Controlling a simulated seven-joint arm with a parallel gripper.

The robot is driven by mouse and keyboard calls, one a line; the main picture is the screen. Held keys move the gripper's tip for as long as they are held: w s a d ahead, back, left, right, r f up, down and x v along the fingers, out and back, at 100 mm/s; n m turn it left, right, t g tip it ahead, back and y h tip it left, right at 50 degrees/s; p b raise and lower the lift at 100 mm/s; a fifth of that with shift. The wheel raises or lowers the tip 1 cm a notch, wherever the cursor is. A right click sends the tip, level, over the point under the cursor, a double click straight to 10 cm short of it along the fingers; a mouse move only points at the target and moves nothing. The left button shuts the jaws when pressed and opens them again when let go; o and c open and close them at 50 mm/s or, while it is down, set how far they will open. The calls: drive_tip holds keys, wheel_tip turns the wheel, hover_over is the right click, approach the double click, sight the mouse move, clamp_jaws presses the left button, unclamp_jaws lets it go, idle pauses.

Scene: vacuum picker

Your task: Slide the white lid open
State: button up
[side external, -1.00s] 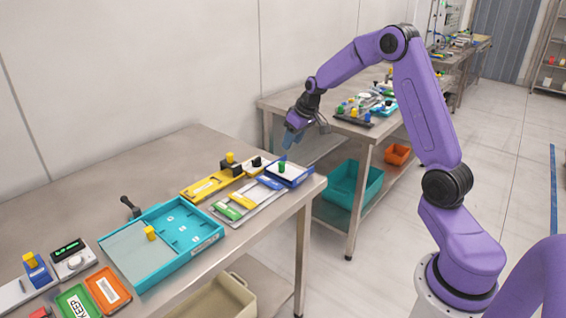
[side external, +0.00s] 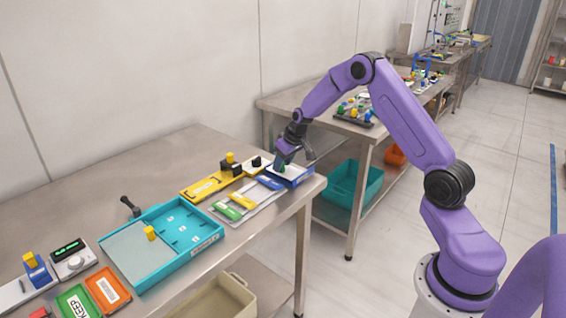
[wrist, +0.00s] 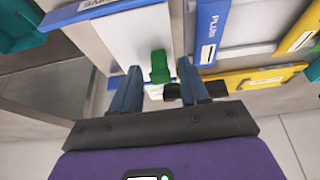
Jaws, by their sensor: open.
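The white lid (wrist: 125,35) lies in a shallow blue tray (side external: 292,183) near the right end of the near table. A green knob (wrist: 160,68) stands up from the lid. My gripper (side external: 281,163) is down over the lid, pointing at the table. In the wrist view, my open gripper (wrist: 159,70) has one finger on each side of the green knob, with gaps still showing. In the side view, the gripper partly hides the knob and lid.
A yellow holder (side external: 207,186) with a yellow-topped black block sits left of the tray. A teal box (side external: 172,270) with a grey panel and yellow knob is further left. The table's right edge (side external: 318,186) is close to the tray.

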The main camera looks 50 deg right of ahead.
clamp_jaws()
drive_tip(key=shift+d, duration=3.95)
unclamp_jaws()
drive_tip(key=v, duration=1.7)
drive_tip(key=shift+r, duration=0.25)
